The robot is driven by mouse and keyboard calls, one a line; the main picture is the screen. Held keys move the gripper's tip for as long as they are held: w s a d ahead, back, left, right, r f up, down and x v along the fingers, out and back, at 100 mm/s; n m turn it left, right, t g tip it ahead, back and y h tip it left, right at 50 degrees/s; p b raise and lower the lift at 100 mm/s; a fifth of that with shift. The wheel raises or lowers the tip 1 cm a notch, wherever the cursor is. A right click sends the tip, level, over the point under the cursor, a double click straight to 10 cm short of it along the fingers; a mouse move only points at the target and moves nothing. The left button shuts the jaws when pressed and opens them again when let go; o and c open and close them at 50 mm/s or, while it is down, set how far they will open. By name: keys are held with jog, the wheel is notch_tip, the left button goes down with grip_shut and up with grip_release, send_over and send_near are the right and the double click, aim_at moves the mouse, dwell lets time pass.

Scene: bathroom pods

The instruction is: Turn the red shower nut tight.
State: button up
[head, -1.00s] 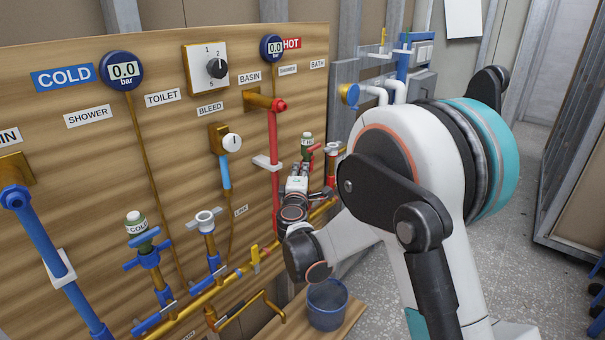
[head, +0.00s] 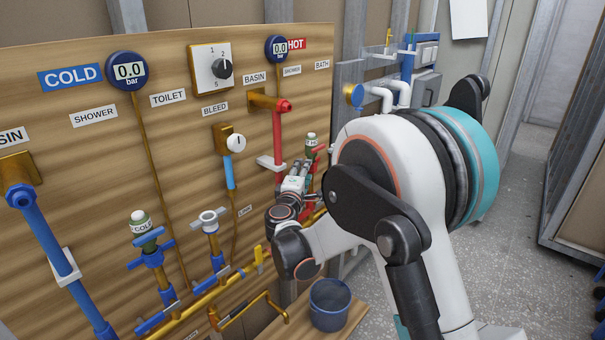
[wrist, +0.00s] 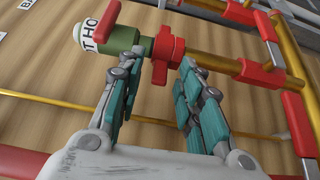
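In the wrist view my gripper (wrist: 160,66) is open, one teal-padded finger on each side of the nut. The nut lies around the fingertips' level, and I cannot tell whether either finger touches it. In the head view my gripper (head: 297,171) is at the hot shower valve (head: 311,142), and the nut is hard to make out there.
A red T-handle (wrist: 107,20) sits near the nut. A brass pipe (wrist: 215,60) runs right to a red fitting (wrist: 262,68). A red vertical pipe (head: 277,135) is left of the gripper. A blue bucket (head: 329,305) stands below on a wooden shelf.

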jog(key=s+a, duration=0.2)
jog(key=s, duration=0.9)
jog(key=shift+s, duration=0.4)
